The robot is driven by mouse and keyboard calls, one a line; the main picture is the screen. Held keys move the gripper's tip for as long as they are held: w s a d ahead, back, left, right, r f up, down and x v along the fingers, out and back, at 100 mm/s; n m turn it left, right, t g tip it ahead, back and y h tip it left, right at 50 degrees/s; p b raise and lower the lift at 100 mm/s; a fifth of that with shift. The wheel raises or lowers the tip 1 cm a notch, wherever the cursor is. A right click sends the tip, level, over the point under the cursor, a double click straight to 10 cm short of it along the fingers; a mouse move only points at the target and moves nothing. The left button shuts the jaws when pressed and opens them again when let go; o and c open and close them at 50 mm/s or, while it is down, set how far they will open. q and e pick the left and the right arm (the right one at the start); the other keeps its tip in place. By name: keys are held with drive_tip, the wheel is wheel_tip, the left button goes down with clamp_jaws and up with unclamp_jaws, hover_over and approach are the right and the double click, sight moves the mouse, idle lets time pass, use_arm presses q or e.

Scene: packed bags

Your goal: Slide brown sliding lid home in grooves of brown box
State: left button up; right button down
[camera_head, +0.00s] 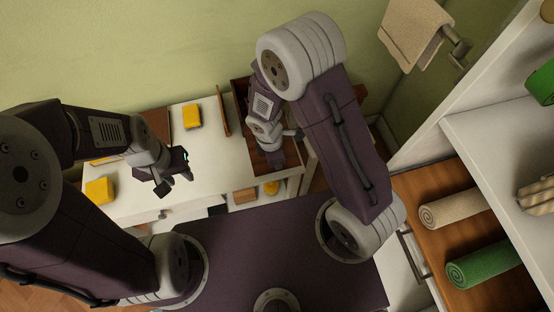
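A dark brown open wooden box or tray (291,157) stands at the right end of the white table, partly covered by my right arm. A thin brown board (222,111) stands on edge just left of it. A flat brown panel (157,122) lies farther left, partly behind my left arm. I cannot tell which brown piece is the sliding lid, and no grooves show. My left gripper (174,183) is over the table's front left part, open and empty, apart from the brown pieces. My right gripper (277,158) points down over the brown box; its fingertips are too dark to read.
The white table (215,165) has clear room in its middle. Yellow blocks (192,116) (100,190) lie at its back and left. A small brown block (244,195) and a yellow object (271,187) are near the front right. Shelves with rolled towels (484,265) stand at right.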

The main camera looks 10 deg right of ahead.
drive_tip(key=shift+w, duration=0.1)
drive_tip(key=shift+s, duration=0.25)
idle(0.3)
idle(0.5)
drive_tip(key=shift+w, duration=0.2)
idle(1.1)
drive_tip(key=shift+w, duration=0.35)
drive_tip(key=shift+w+a+p, duration=0.15)
drive_tip(key=shift+w+p, duration=2.7)
drive_tip(key=shift+w, duration=0.65)
drive_tip(key=shift+w, duration=0.25)
